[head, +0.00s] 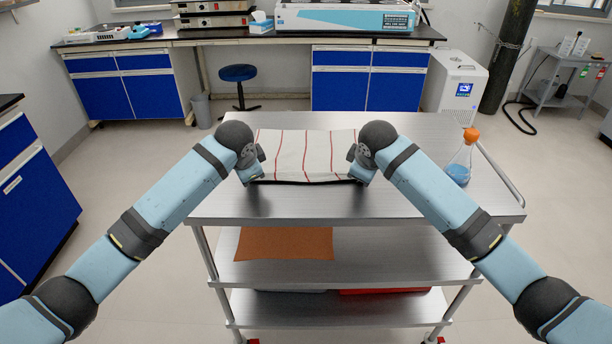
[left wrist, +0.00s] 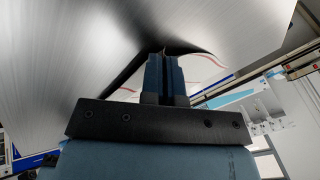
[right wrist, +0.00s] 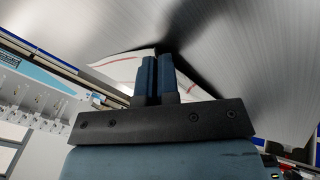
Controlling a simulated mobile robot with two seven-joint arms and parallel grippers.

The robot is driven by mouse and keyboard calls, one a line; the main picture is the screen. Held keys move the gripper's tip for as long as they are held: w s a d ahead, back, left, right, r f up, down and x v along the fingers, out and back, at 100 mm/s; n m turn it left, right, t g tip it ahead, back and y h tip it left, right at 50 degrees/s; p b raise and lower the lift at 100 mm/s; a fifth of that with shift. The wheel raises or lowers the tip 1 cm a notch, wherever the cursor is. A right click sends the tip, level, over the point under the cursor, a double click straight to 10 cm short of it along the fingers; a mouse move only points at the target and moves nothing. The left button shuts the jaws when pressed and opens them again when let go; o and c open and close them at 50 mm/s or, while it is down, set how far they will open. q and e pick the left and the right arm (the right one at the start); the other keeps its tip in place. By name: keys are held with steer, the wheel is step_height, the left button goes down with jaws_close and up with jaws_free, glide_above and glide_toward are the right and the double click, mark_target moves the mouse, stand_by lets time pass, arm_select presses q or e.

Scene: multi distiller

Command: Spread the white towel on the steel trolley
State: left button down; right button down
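The white towel (head: 302,152) with thin red stripes lies on the top of the steel trolley (head: 420,205), between my two grippers. Its near edge looks slightly raised, with a dark shadow under it. My left gripper (head: 252,178) is at the towel's near left corner. In the left wrist view its fingers (left wrist: 164,54) are close together with cloth at the tips. My right gripper (head: 359,175) is at the near right corner. In the right wrist view its fingers (right wrist: 157,56) are close together against the towel (right wrist: 122,70). My wrists hide the exact grip in the head view.
A flask with an orange cap (head: 462,160) stands at the trolley's right edge. An orange-brown sheet (head: 284,243) lies on the middle shelf and a red item (head: 385,291) is lower down. The front strip of the top is clear. A blue stool (head: 238,74) stands behind.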

arm_select(q)
steer(key=shift+s+a+f, duration=0.15)
steer(key=shift+f, duration=0.1)
arm_select(e)
steer(key=shift+s+d+f, duration=0.15)
steer(key=shift+f, duration=0.1)
arm_select(q)
steer(key=c, duration=1)
jaws_free()
arm_select(e)
steer(key=c, duration=1)
jaws_free()
arm_select(q)
steer(key=shift+s, duration=0.1)
arm_select(e)
steer(key=shift+s, duration=0.1)
arm_select(q)
steer(key=shift+d+f, duration=0.1)
steer(key=shift+d, duration=0.1)
arm_select(e)
steer(key=shift+a+f, duration=0.1)
steer(key=shift+a, duration=0.1)
